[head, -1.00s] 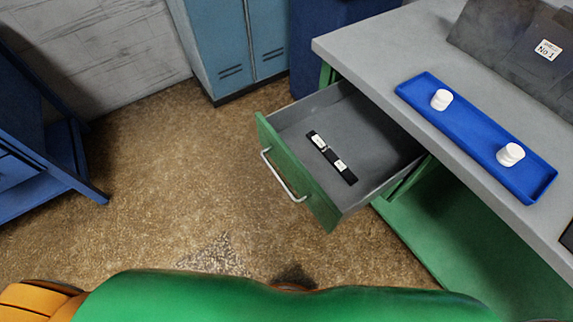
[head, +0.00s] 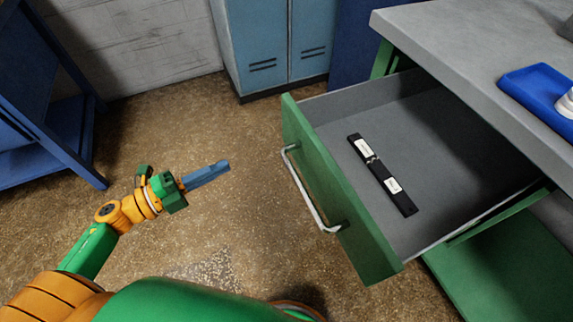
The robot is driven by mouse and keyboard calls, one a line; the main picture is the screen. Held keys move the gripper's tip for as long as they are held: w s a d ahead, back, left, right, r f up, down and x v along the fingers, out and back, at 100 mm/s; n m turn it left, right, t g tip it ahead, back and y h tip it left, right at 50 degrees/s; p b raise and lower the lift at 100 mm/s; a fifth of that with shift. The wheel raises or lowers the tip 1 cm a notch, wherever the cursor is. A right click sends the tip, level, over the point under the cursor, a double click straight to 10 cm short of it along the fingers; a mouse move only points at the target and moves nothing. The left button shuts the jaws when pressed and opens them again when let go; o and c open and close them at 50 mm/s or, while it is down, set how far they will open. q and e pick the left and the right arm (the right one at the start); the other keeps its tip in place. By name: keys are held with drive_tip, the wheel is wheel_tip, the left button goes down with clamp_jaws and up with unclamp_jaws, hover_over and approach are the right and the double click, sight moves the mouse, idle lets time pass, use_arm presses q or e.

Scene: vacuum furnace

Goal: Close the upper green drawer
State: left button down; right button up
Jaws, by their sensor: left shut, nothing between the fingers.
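The upper green drawer (head: 330,195) is pulled well out from under the grey worktop. Its green front with a silver bar handle (head: 304,190) faces left. A black strip with white labels (head: 381,174) lies on the drawer's grey floor. My left gripper (head: 222,168) is to the left of the drawer front, apart from the handle, with its blue fingers shut and empty, pointing right. My right gripper is out of view.
The grey worktop (head: 440,30) carries a blue tray (head: 525,85) with a white object at the right. Blue lockers (head: 275,45) stand at the back, and a blue rack (head: 50,130) stands at the left. Bare floor lies between the rack and the drawer.

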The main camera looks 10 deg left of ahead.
sight(285, 153)
use_arm(q)
drive_tip(key=w+d+m, duration=0.1)
drive_tip(key=w+d, duration=0.1)
drive_tip(key=d, duration=0.2)
drive_tip(key=w+d+r+m+g+h+p, duration=0.1)
drive_tip(key=w+d, duration=0.1)
drive_tip(key=d, duration=0.2)
drive_tip(key=w+d+m+g, duration=0.1)
drive_tip(key=w+d, duration=0.1)
drive_tip(key=d, duration=0.2)
drive_tip(key=shift+d+r+h, duration=0.3)
drive_tip(key=shift+d, duration=0.05)
drive_tip(key=shift+w+d, duration=0.15)
drive_tip(key=shift+d, duration=0.15)
drive_tip(key=shift+f, duration=0.1)
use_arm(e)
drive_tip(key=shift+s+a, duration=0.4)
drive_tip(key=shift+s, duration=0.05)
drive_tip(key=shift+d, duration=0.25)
